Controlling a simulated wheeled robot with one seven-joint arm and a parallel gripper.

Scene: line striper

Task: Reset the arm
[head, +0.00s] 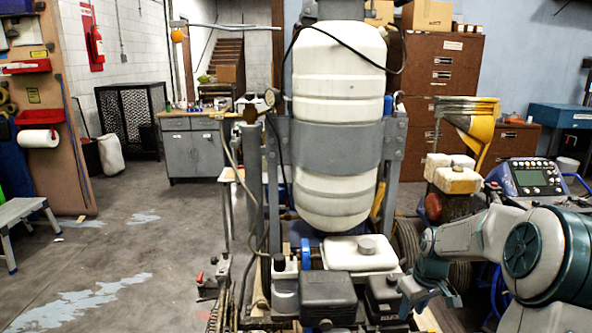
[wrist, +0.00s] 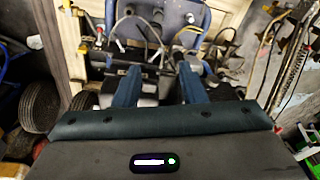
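My arm reaches in from the lower right of the head view, bent at its grey and teal joints. My gripper (head: 428,296) points down at its end, just right of the line striper's dark engine parts (head: 328,295). In the wrist view, the two blue fingers of my gripper (wrist: 159,72) stand apart with nothing held between them. The line striper (head: 335,150), with its tall white tank, fills the middle of the head view. Whether my fingers touch the machine is unclear.
Another machine with a blue control panel (head: 531,178) stands close behind my arm. A yellow hopper (head: 474,122) and brown drawer cabinets (head: 443,75) are farther back. A grey step stool (head: 22,220) is at the left. The floor (head: 150,245) left of the striper is open.

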